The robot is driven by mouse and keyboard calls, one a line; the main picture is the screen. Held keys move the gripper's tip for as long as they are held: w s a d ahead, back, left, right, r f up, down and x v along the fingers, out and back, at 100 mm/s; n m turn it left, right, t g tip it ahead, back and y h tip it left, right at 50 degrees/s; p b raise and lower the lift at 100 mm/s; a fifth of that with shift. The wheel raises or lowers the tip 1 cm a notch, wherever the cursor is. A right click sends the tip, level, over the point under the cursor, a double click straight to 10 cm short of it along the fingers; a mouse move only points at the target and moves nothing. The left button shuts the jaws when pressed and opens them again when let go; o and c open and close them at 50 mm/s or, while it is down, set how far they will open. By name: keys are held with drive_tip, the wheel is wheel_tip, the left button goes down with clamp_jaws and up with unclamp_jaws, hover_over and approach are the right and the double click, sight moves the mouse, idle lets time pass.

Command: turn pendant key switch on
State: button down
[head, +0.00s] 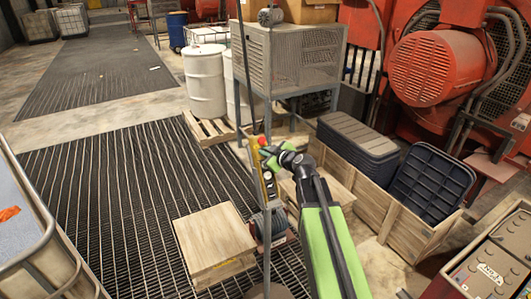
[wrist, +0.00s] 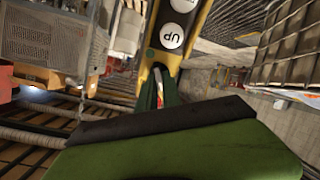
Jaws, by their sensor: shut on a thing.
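The yellow pendant (head: 269,185) hangs upright in the head view, with a red button near its top. It also shows in the wrist view (wrist: 148,68), with white round buttons, one marked UP (wrist: 171,36). My gripper (head: 270,157) is at the upper part of the pendant's face, reaching in from the right. In the wrist view its dark green fingers (wrist: 160,92) are closed at the pendant, below the UP button in the picture. The key switch lies between the fingertips and is mostly hidden, so its turn position cannot be told.
A wooden box (head: 214,240) stands on the grating left of the pendant. A wooden crate (head: 405,238) with dark bins is at right. White drums (head: 206,80) and a mesh cage (head: 305,60) stand behind.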

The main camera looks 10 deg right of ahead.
drive_tip(key=shift+f+m, duration=0.1)
drive_tip(key=shift+m, duration=0.3)
drive_tip(key=m, duration=0.6)
drive_tip(key=shift+s+t+h, duration=0.1)
drive_tip(key=shift+t+h, duration=0.2)
drive_tip(key=m, duration=0.5)
drive_tip(key=shift+d+m+h, duration=0.1)
drive_tip(key=shift+m+h, duration=0.3)
drive_tip(key=c, duration=1.5)
unclamp_jaws()
